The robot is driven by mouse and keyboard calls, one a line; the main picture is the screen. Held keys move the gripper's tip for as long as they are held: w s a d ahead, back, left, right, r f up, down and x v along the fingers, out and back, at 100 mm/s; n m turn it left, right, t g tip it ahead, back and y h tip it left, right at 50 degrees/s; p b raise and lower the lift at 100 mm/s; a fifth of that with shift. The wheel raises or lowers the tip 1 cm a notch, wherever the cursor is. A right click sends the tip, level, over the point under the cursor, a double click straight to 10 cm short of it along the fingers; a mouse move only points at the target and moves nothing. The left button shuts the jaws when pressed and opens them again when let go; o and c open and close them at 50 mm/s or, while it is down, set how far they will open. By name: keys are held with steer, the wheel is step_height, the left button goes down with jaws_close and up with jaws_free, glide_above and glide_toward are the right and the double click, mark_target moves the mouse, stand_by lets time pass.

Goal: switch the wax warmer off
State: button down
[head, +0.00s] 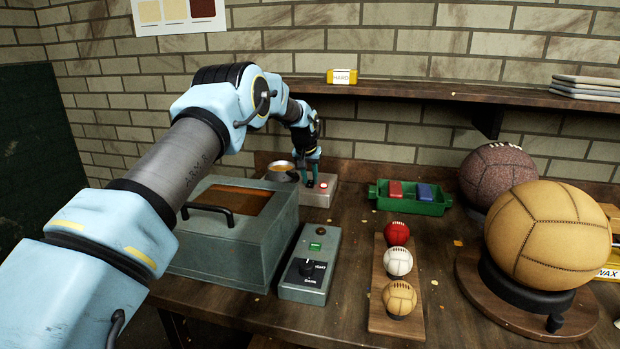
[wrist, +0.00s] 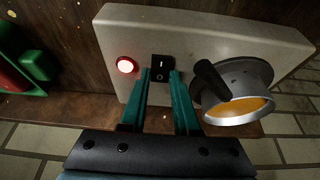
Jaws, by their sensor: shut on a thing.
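The wax warmer (head: 318,198) is a pale box at the back of the bench, against the wall. In the wrist view its top plate (wrist: 200,30) carries a glowing red lamp (wrist: 126,65), a black rocker switch (wrist: 161,64) with white marks, and a metal pot (wrist: 240,111) of orange wax with a black handle. The lamp is also lit in the head view (head: 323,185). My gripper (wrist: 161,78) has its teal fingertips at the switch, one on each side, shut on it. The fingers partly hide the switch's near end.
A grey box with a brown window (head: 225,240) and a dial control box (head: 311,265) stand nearer. A green tray (head: 410,207) with red and blue blocks lies right of the warmer. Balls on a wooden board (head: 396,322) and large balls stand further right. A shelf (head: 440,91) runs above.

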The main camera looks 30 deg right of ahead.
steer(key=shift+w+r+p, duration=0.1)
steer(key=shift+p, duration=0.35)
steer(key=shift+w+d+r+g+y+p, duration=0.1)
steer(key=shift+d+g+y+p, duration=0.05)
steer(key=shift+g+y+p, duration=0.3)
steer(key=shift+p, duration=0.35)
steer(key=c, duration=0.9)
jaws_free()
steer(key=shift+f+b, duration=0.3)
steer(key=shift+b, duration=0.65)
